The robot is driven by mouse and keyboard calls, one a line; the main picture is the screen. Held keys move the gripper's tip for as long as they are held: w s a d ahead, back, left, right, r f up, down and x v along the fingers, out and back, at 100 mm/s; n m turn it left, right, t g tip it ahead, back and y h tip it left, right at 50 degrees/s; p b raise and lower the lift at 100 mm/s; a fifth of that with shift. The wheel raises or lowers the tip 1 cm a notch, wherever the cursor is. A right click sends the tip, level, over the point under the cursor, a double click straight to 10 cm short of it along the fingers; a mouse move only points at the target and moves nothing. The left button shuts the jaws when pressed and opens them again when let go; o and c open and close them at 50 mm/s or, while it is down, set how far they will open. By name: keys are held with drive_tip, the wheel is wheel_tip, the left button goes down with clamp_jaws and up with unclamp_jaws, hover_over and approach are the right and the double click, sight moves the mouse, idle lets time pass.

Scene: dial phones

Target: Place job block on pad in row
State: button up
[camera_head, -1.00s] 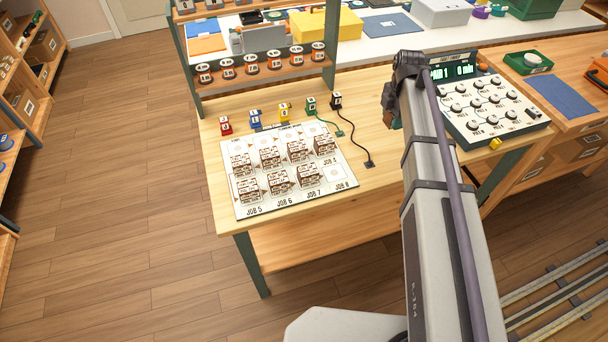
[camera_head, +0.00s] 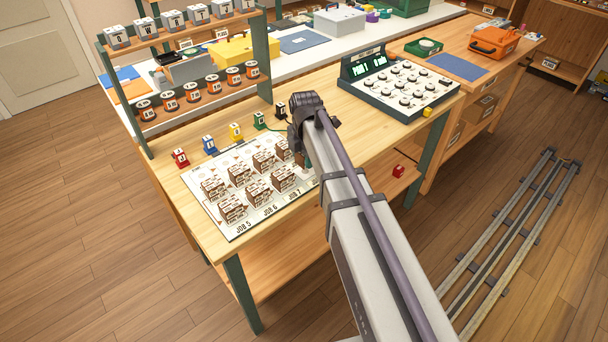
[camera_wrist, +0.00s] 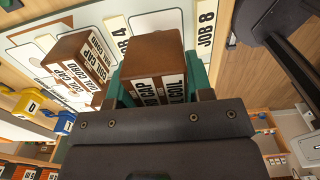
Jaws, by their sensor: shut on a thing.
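A brown job block with white label strips reading CAP and COIL (camera_wrist: 157,62) is between the green fingers of my gripper (camera_wrist: 153,82) in the wrist view. My gripper is shut on it. The block is at the board's JOB 8 end, near the JOB 8 and JOB 4 labels; I cannot tell whether it touches the board. The white job board (camera_head: 243,231) lies on the wooden table with several brown blocks (camera_head: 258,191) in two rows. Other brown blocks (camera_wrist: 82,58) are left of the held one in the wrist view.
Red (camera_head: 180,158), blue (camera_head: 210,145) and yellow (camera_head: 236,131) small blocks stand behind the board. A spool rack (camera_head: 190,105) rises at the back left. A dial panel (camera_head: 400,85) is at the right.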

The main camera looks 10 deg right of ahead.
sight(305, 172)
wheel_tip(305, 172, down, 4)
drive_tip(key=b, duration=0.4)
drive_tip(key=shift+r, duration=0.3)
drive_tip(key=shift+f, duration=0.2)
drive_tip(key=o, duration=0.9)
drive_tip(key=shift+o, duration=0.2)
